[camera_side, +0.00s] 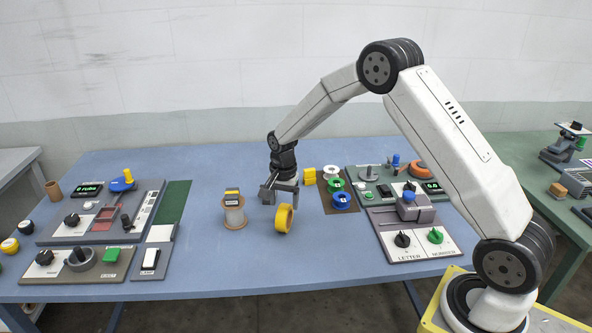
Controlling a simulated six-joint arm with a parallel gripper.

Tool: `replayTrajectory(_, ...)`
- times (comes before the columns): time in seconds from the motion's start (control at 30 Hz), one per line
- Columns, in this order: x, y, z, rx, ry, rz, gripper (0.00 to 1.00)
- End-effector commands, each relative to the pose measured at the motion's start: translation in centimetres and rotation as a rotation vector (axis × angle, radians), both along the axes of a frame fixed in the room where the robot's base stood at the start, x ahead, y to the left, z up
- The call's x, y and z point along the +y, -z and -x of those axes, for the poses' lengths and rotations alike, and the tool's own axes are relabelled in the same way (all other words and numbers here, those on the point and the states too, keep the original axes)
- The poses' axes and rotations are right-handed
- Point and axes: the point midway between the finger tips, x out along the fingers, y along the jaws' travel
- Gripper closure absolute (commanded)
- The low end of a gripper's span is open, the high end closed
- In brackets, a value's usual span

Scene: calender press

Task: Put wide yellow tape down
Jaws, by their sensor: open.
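The wide yellow tape (284,218) is a yellow roll standing on its edge on the blue table, near the middle. My gripper (281,198) is just above it, pointing down, with its jaws open. The near jaw overlaps the top of the roll in this view, so I cannot tell whether it touches the tape.
A spool with yellow labels (234,212) stands close on the left. Control panels stand at left (100,215) and right (420,242). The table (270,262) is clear in front of the tape.

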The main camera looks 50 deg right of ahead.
Motion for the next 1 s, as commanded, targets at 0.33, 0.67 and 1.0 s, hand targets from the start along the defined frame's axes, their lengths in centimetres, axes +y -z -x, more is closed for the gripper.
replayTrajectory(0.33,0.0,-5.7,0.0,-0.001,0.0,0.001,0.24)
replayTrajectory(0.67,0.0,-7.7,0.0,0.0,0.0,0.0,0.24)
replayTrajectory(1.0,0.0,-7.8,0.0,0.0,0.0,0.0,0.24)
